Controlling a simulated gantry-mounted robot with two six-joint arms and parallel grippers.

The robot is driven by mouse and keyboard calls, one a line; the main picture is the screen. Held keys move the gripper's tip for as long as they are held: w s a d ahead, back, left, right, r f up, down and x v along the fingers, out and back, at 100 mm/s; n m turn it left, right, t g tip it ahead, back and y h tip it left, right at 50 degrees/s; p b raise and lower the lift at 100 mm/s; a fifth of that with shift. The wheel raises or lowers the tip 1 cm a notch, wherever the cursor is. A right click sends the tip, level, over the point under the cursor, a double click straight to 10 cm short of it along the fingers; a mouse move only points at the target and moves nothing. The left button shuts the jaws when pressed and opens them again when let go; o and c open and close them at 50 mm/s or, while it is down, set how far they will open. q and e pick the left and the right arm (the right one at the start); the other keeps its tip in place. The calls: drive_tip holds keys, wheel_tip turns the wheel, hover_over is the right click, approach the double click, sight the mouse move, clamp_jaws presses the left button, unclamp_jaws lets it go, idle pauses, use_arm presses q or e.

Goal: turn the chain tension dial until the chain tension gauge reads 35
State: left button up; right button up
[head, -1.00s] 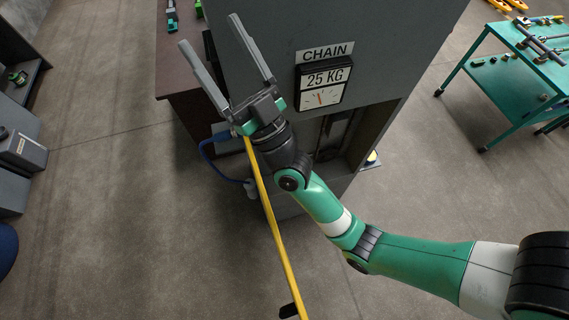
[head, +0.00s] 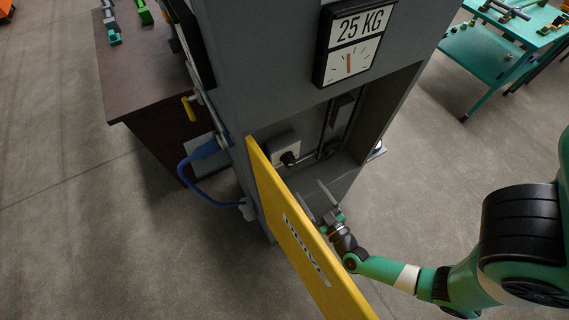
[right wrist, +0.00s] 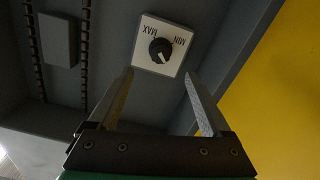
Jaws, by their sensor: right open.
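The chain tension gauge (head: 353,42) is on the grey machine's face and reads 25 KG, with a red needle on a white scale below. The chain tension dial (head: 289,158) is a black knob on a white plate inside the open compartment. In the right wrist view, the dial (right wrist: 160,51) carries MAX and MIN marks, upside down. My right gripper (head: 312,191) is open and empty at the compartment opening, partly hidden by the yellow door. In the right wrist view, my right gripper (right wrist: 159,73) points at the dial, its fingers apart and the knob between their tips. My left gripper is out of view.
The open yellow door (head: 302,240) stands beside my right gripper. Chains (right wrist: 84,50) and a grey block (right wrist: 58,40) are inside the compartment. A blue cable (head: 190,178) hangs outside. A brown table (head: 140,75) and a teal bench (head: 478,55) stand behind.

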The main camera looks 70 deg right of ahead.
sight(292, 164)
drive_tip(key=b+x, duration=0.3)
drive_tip(key=x, duration=0.8)
drive_tip(key=shift+w+d+r, duration=0.1)
drive_tip(key=shift+w, duration=0.25)
clamp_jaws()
